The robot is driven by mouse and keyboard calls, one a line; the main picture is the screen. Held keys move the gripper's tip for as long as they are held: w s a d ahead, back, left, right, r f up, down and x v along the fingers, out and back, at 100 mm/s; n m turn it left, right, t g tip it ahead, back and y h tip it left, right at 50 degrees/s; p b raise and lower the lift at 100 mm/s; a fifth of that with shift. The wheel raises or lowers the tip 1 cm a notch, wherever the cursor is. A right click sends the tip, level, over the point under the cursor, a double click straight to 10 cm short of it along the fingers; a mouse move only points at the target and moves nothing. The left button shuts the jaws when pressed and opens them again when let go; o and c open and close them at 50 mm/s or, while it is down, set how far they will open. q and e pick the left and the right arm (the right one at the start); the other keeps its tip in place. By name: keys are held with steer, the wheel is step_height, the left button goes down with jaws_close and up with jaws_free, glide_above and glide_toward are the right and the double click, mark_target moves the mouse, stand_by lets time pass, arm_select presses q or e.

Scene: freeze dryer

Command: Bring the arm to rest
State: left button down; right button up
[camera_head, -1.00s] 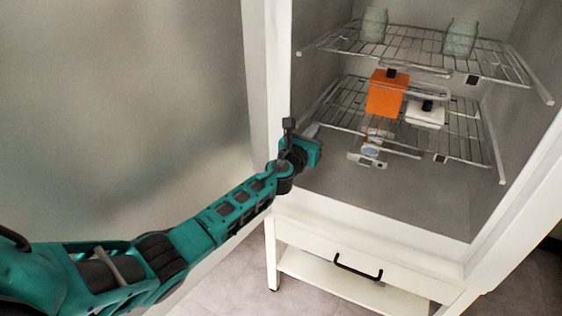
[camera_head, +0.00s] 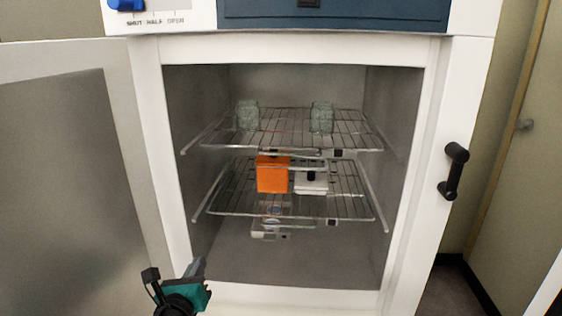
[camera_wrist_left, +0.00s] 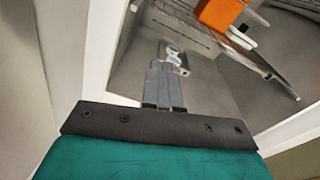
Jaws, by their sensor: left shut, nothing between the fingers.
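My left gripper (camera_head: 196,268) is in the head view at the bottom left, in front of the lower left edge of the freeze dryer opening. Its fingers are shut and empty, and they also show in the left wrist view (camera_wrist_left: 163,84), pointing toward the inside of the chamber. Most of my left arm is below the picture. My right gripper is not in view.
The freeze dryer door (camera_head: 70,190) stands open at the left. Inside, the upper wire shelf (camera_head: 290,140) holds two greenish jars (camera_head: 248,115). The lower shelf (camera_head: 235,205) holds an orange box (camera_head: 272,175) and a white box (camera_head: 310,184). A small clear item (camera_head: 270,222) sits lower.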

arm_select(q)
steer(key=s+d+f+n+g, duration=0.1)
steer(key=s+f+n, duration=0.3)
steer(key=s+n, duration=0.4)
steer(key=s+d+f+n+g+h+p, duration=0.1)
steer(key=s+d+f+n+g, duration=0.1)
steer(key=s+n, duration=0.7)
steer(key=s+d+f+n+g+h, duration=0.1)
steer(key=s+f+n, duration=0.5)
steer(key=n, duration=0.7)
steer(key=shift+s+d+n+g, duration=0.3)
steer(key=shift+s+d+g, duration=0.45)
steer(key=shift+s+g, duration=0.45)
